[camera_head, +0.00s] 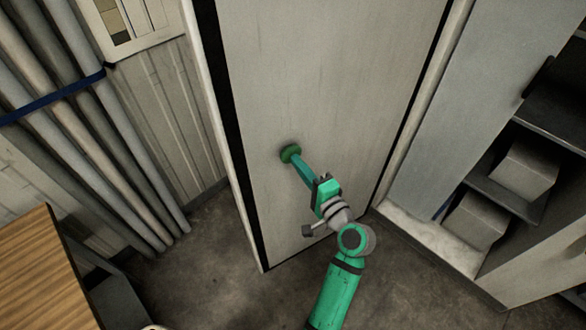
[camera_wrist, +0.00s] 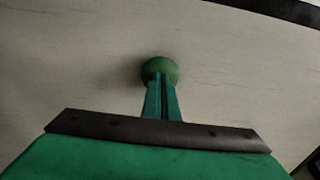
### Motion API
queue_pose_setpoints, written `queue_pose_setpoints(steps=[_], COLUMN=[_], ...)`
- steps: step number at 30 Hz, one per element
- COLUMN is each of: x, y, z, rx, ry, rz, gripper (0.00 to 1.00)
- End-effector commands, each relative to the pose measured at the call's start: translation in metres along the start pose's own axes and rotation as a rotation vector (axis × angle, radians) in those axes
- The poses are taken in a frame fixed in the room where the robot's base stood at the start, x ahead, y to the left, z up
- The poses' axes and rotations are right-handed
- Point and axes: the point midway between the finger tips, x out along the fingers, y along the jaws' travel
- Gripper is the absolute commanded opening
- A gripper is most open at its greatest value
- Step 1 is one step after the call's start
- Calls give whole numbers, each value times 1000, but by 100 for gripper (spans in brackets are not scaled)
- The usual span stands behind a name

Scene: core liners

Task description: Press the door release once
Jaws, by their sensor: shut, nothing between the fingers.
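The door release is a round green button (camera_head: 290,152) on a pale grey door (camera_head: 330,70). In the wrist view the same button (camera_wrist: 160,68) stands just beyond my fingertips, against the pale door face. My gripper (camera_head: 297,164) is shut and empty, its green fingers pointing at the button. In the wrist view the shut fingers (camera_wrist: 161,84) overlap the button's lower edge. The tips are at or very near the button; I cannot tell whether they touch or whether it is pushed in. The door stands within its frame.
Long grey pipes (camera_head: 85,120) bound by a blue strap lean at the left. A wooden tabletop (camera_head: 40,275) is at the lower left. Shelves at the right hold pale boxes (camera_head: 523,167). The floor (camera_head: 225,255) before the door looks clear beside my arm.

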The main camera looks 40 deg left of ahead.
Motion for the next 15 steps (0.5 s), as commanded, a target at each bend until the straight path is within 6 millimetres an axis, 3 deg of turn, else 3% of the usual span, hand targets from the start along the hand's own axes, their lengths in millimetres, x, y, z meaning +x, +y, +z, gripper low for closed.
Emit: queue_pose_setpoints(steps=[15], x=[-3], y=[-2], z=[-2], rx=[-2], ry=[5], rz=[-4], gripper=[0])
